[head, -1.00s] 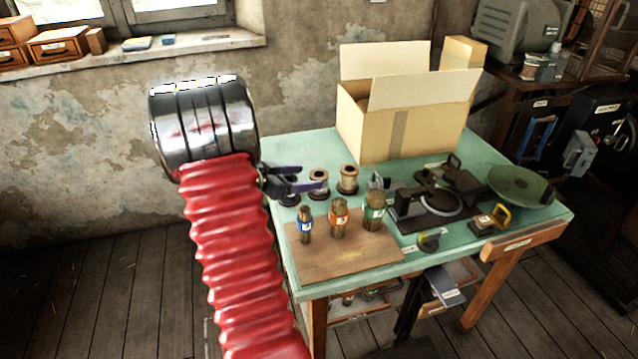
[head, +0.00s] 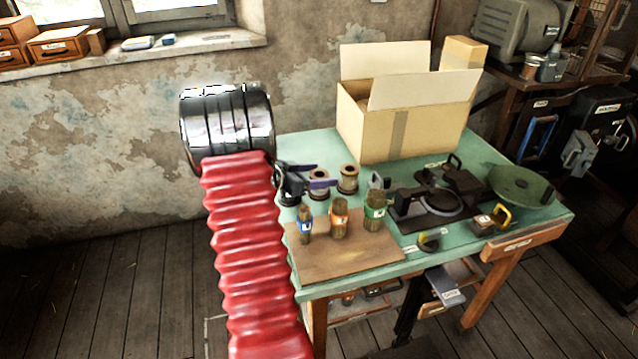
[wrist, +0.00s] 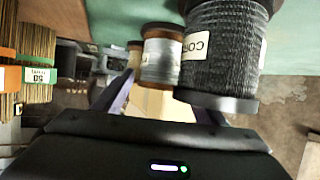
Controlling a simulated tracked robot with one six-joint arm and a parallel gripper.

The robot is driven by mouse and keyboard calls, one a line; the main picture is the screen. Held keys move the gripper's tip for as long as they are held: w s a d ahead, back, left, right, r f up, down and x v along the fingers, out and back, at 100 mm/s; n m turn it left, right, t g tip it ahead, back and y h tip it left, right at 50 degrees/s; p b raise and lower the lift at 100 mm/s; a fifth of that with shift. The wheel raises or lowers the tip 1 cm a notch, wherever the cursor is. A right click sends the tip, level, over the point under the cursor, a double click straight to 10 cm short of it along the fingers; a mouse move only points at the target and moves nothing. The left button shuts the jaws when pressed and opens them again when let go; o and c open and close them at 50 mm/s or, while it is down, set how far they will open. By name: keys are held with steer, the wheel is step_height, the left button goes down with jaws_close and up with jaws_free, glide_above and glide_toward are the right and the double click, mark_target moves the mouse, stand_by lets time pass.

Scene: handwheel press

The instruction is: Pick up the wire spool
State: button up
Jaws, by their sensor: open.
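Three spools stand in a row at the left back of the green table. A dark spool labelled "CO…" (wrist: 222,45) is nearest and large at the right of the wrist view. A spool of silvery wire (wrist: 162,58) is in the middle there, and a coppery spool (wrist: 134,52) lies beyond it.
Three labelled brush-like bundles, blue (head: 305,225), orange (head: 339,218) and green (head: 374,212), stand on a wooden board (head: 335,258) in front of the spools. An open cardboard box (head: 380,130) stands behind. A dark press-like device (head: 432,203) sits to the right.

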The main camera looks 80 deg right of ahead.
steer(key=shift+c, duration=0.4)
steer(key=c, duration=1.3)
steer(key=shift+r, duration=0.15)
step_height(320, 180, up, 10)
steer(key=shift+f, duration=0.1)
steer(key=shift+w, duration=0.1)
stand_by(0.5)
